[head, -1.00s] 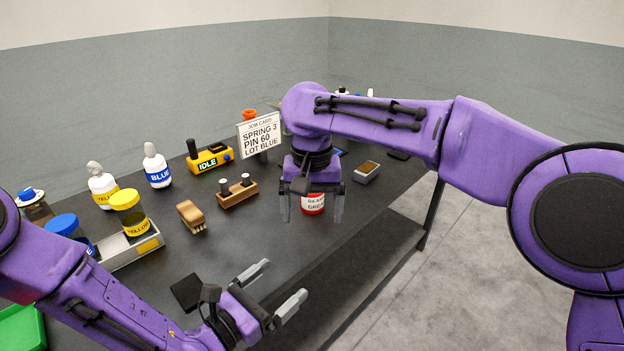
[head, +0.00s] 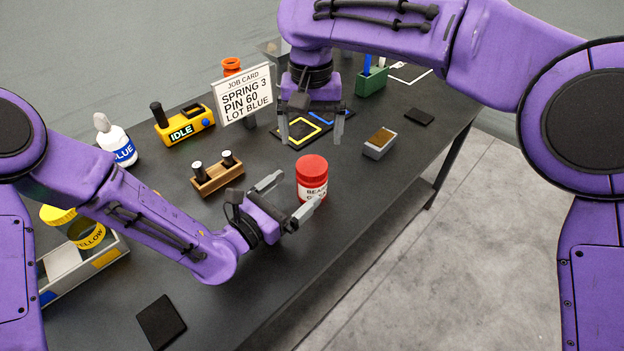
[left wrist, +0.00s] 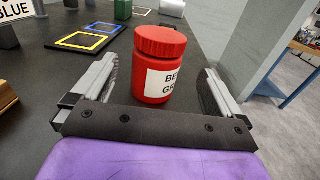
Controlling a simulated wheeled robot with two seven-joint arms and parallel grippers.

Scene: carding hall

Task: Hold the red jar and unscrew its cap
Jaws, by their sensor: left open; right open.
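The red jar (head: 311,184) has a ribbed red cap (head: 312,166) and a white label, and stands upright on the dark table. In the left wrist view the jar (left wrist: 160,76) stands between and a little beyond the open fingers, apart from both, with its cap (left wrist: 161,41) in place. My left gripper (head: 292,201) is open and low beside the jar, its fingers pointing toward it. My right gripper (head: 311,132) is open and empty, behind and above the jar in the head view, over the area of a yellow-outlined square.
A wooden holder (head: 218,178) with two black-and-white pegs stands left of the jar. A job card (head: 246,95), a yellow IDLE device (head: 184,125) and a grey block (head: 380,144) stand further back. The table's front edge is close to the jar's right.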

